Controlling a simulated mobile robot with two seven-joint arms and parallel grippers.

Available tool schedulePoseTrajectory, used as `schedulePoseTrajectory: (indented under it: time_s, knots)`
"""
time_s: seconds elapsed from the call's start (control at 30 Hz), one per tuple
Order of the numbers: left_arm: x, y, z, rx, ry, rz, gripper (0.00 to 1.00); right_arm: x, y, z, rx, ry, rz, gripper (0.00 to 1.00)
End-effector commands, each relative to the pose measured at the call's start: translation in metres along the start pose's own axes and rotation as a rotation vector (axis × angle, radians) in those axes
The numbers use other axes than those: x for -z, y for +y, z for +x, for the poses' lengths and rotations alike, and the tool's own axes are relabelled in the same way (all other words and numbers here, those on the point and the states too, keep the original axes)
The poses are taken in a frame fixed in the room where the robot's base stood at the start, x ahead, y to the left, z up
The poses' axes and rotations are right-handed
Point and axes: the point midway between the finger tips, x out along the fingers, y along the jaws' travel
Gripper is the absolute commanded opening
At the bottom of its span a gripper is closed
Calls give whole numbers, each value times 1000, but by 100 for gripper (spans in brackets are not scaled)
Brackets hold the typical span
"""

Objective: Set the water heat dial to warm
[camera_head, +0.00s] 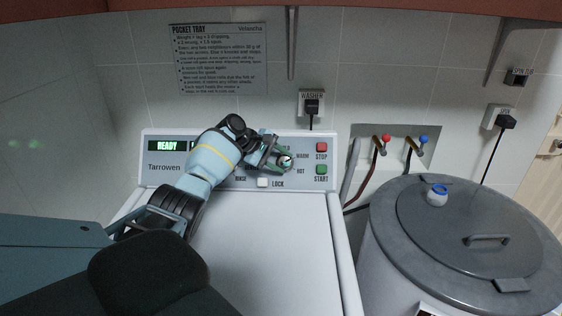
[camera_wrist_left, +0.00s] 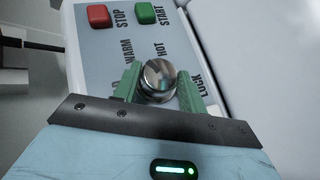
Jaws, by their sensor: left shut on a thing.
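The water heat dial (camera_wrist_left: 158,80) is a round silver knob on the white washer's control panel (camera_head: 225,181). It also shows in the head view (camera_head: 286,161), partly covered by my gripper. My left gripper (camera_wrist_left: 160,72) reaches it from the left, with one green finger on each side, shut on the dial. It shows in the head view too (camera_head: 282,158). The words WARM (camera_wrist_left: 128,51) and HOT (camera_wrist_left: 160,48) are printed beside the dial. I cannot tell for sure which word the dial's mark points at. My right gripper is not in view.
A red STOP button (camera_head: 321,147) and a green START button (camera_head: 321,169) sit just right of the dial. A white LOCK button (camera_head: 263,182) is below left. A grey drum (camera_head: 385,225) stands to the right. The washer's top (camera_head: 260,240) is clear.

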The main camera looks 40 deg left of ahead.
Motion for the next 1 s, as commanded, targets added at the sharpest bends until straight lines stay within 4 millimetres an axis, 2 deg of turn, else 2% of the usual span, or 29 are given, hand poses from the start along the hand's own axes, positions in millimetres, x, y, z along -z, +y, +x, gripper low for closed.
schedulePoseTrajectory:
  time_s: [0.43,0.47,0.6,0.87,1.0]
  knots:
    - [-1,-1,2,11,-1,6,19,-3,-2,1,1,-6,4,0]
    - [-1,-1,2,11,-1,6,44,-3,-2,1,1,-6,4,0]
    - [-1,-1,2,10,-1,6,63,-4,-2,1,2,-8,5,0]
    - [0,0,0,8,0,6,63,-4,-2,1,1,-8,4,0]
    - [-1,1,-10,6,0,7,63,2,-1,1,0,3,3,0]
